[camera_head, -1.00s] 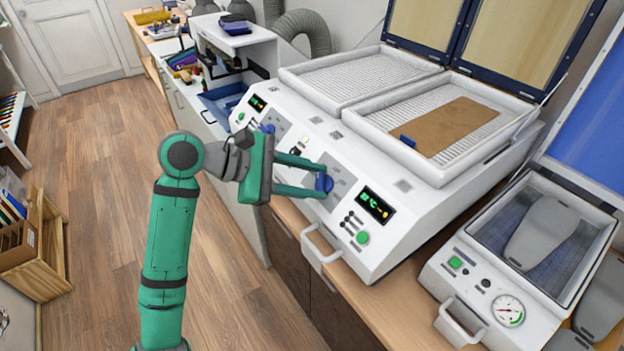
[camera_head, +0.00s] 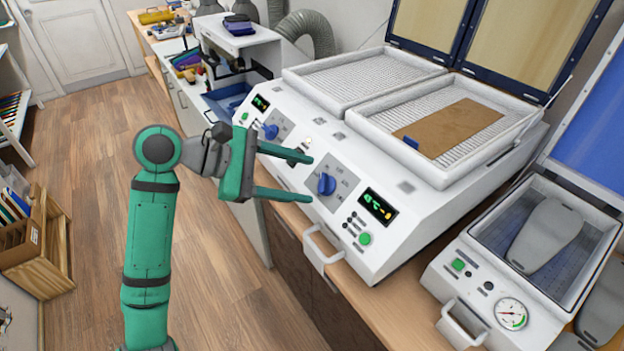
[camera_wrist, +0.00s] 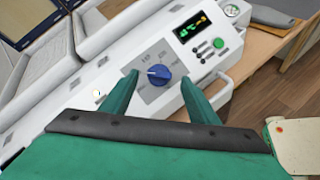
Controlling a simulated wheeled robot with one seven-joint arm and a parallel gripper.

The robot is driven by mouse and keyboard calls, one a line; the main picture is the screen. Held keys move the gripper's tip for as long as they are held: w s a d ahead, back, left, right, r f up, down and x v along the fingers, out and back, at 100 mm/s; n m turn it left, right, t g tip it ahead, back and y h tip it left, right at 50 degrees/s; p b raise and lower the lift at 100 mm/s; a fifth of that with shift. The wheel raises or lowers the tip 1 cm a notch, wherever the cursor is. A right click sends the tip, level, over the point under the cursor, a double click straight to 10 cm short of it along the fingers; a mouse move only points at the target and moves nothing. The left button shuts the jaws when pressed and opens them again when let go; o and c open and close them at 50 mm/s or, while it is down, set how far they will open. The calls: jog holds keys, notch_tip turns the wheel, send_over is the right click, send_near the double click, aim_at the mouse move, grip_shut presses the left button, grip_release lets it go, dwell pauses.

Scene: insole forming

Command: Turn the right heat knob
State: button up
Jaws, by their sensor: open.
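The right heat knob (camera_head: 326,184) is a blue dial on a grey panel of the white heater's sloped front, left of a lit display (camera_head: 377,206). In the wrist view the knob (camera_wrist: 159,75) shows beyond and between my fingertips, its white pointer mark turned to the left. My gripper (camera_head: 311,178) is open and empty. In the head view its green fingers stand left of the knob, apart from it. The left heat knob (camera_head: 270,131) is a similar blue dial further back.
A brown sheet (camera_head: 450,127) lies on the right mesh tray. A handle (camera_head: 322,246) juts from the heater's front. A press with a gauge (camera_head: 511,313) and grey insole shapes stands at the right.

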jog(key=v, duration=0.6)
jog(key=shift+a+r, duration=0.15)
jog(key=shift+a, duration=0.2)
